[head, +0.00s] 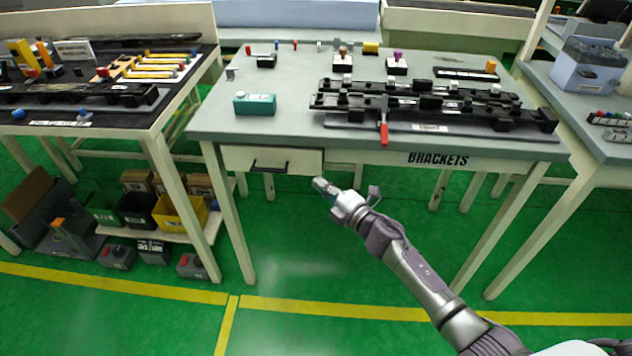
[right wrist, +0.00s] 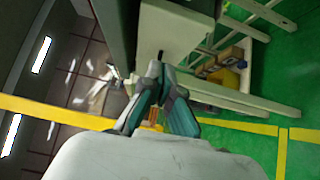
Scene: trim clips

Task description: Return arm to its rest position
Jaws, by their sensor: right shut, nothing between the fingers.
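My right gripper (head: 326,188) is in front of the brackets table, below the level of its top, near the right end of the drawer front (head: 290,160). In the right wrist view its two fingers (right wrist: 160,72) come together at the tips with nothing between them. It looks apart from the table in the head view. My right arm comes in from the lower right. My left gripper is in neither view.
The grey table top (head: 290,125) holds a teal box (head: 255,104), black bracket rails (head: 420,100) and a red-handled clamp (head: 384,128). A second table (head: 180,108) with parts stands left, above a shelf with a yellow bin (head: 182,216). Open green floor (head: 300,265) lies in front.

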